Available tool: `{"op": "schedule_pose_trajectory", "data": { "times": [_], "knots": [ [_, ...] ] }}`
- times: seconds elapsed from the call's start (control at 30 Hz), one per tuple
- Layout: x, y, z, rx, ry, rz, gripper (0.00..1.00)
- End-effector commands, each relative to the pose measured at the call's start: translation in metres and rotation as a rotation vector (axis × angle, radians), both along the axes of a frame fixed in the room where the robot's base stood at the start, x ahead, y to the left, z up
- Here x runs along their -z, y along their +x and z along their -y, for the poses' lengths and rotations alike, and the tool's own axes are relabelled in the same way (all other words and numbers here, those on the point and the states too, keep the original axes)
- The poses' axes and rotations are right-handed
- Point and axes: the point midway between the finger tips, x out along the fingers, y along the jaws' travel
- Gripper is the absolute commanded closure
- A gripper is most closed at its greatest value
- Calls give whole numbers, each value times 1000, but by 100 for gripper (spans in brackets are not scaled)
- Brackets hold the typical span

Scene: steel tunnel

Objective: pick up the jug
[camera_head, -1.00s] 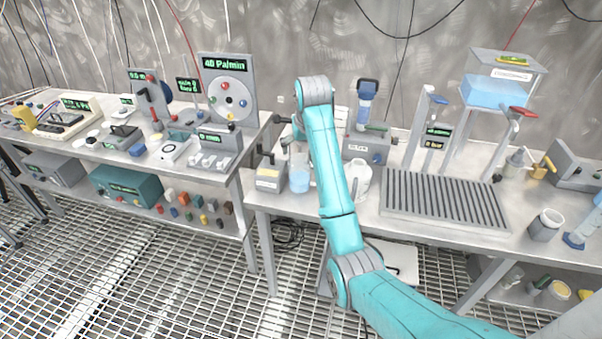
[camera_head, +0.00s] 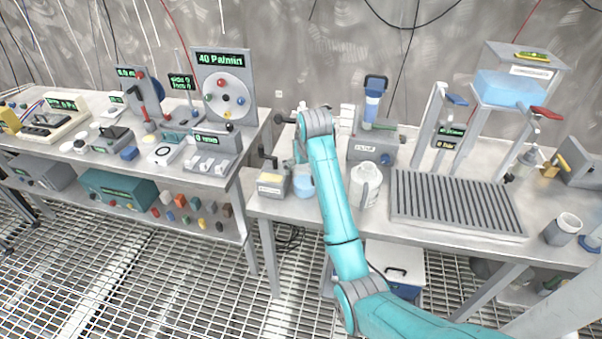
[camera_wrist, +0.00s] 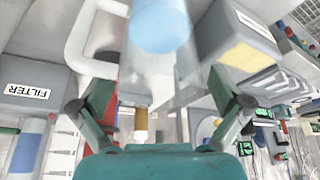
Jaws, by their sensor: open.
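In the wrist view the beaker (camera_wrist: 160,28) is beyond the gap between my fingers. My gripper (camera_wrist: 160,98) is open, with nothing held between its fingers. In the head view my own arm mostly hides the gripper.
A grey box with a yellow panel (camera_head: 271,186) stands left of the beaker. A grey filter unit (camera_head: 368,149) stands behind the jug, and a ribbed grey plate (camera_head: 457,203) lies right of it. Another bench with instruments is at left.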

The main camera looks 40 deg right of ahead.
Motion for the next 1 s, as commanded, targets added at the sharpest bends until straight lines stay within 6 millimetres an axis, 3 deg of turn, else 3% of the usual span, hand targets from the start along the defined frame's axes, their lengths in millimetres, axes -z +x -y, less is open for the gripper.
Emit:
{"op": "schedule_pose_trajectory", "data": {
  "times": [0.2,0.27,0.43,0.5,1.0],
  "knots": [
    [1,-1,0,0,0,1,0],
    [1,-1,0,0,0,1,12],
    [1,-1,0,0,0,1,55],
    [1,-1,0,0,0,1,67],
    [-6,4,0,-1,-2,3,67]
  ]
}}
